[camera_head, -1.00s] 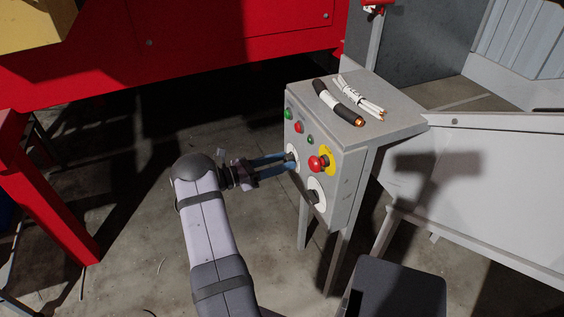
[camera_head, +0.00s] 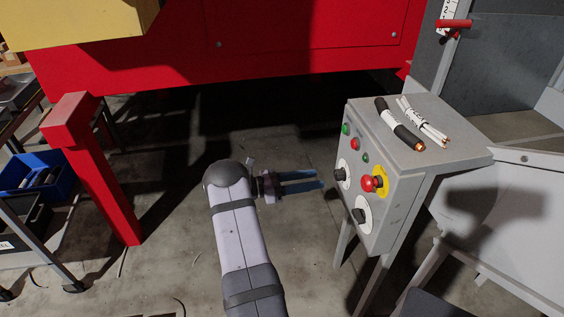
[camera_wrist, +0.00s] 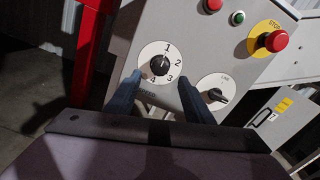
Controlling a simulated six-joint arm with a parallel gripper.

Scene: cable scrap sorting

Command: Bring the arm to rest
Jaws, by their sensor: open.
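My gripper (camera_head: 322,181) is open and empty in the head view, its two blue fingers pointing right toward the grey control box (camera_head: 407,197). The knob's dial is white and marked 1 to 4. A second knob (camera_wrist: 216,95) sits on a white dial to the right. The red stop button (camera_wrist: 276,40) stands on a yellow disc.
A black cable (camera_head: 400,124) and a white cable bundle (camera_head: 422,121) lie on top of the box. A red post (camera_head: 97,175) stands at left, by a blue bin (camera_head: 38,176). A pale chute (camera_head: 510,215) is at right. Floor around my gripper is clear.

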